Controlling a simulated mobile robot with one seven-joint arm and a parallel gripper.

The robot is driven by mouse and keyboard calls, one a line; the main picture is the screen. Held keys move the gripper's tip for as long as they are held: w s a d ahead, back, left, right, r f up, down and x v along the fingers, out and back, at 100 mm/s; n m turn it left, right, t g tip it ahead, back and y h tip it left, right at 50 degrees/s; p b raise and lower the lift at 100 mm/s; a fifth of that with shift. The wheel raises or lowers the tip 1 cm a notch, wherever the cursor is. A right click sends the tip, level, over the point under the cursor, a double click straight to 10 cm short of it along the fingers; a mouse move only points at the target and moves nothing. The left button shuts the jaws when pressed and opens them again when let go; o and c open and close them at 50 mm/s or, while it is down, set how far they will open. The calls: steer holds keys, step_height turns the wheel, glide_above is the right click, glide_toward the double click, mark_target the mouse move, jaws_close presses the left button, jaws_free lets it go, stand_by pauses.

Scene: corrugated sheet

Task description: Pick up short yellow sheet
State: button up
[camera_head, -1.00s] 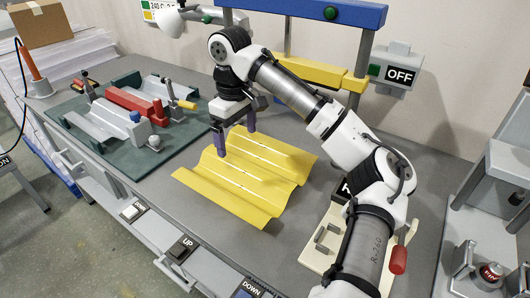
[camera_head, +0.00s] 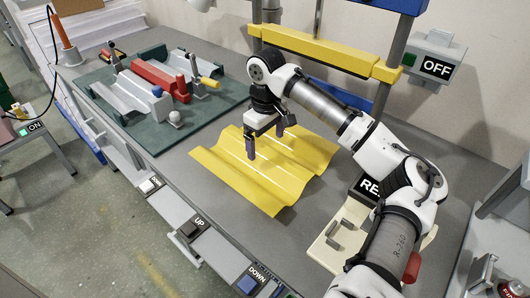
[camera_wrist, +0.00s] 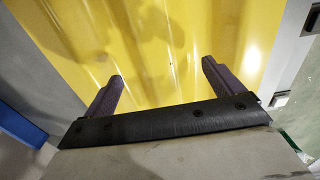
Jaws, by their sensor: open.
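The short yellow sheet (camera_head: 235,180) is corrugated and lies on the grey workbench in the head view. It also fills much of the wrist view (camera_wrist: 150,40). My gripper (camera_head: 265,143) is over the far half of the sheet, pointing down, with its two purple fingers apart. In the wrist view my gripper (camera_wrist: 162,72) shows both fingers spread against the yellow surface, with nothing between them that stands out. I cannot tell whether the fingertips touch the sheet.
A green board (camera_head: 130,120) with grey sheet pieces, a red block (camera_head: 158,80) and clamps lies to the left. A yellow beam (camera_head: 318,50) crosses behind. A cream base (camera_head: 335,245) stands right of the sheet. UP and DOWN buttons line the front edge.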

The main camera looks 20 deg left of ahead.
mark_target(265, 150)
step_height(265, 150, down, 4)
steer(key=shift+a+f+p, duration=0.15)
steer(key=shift+p, duration=0.2)
steer(key=shift+c, duration=0.4)
steer(key=c, duration=1.2)
steer(key=shift+c, duration=0.4)
steer(key=shift+r, duration=0.2)
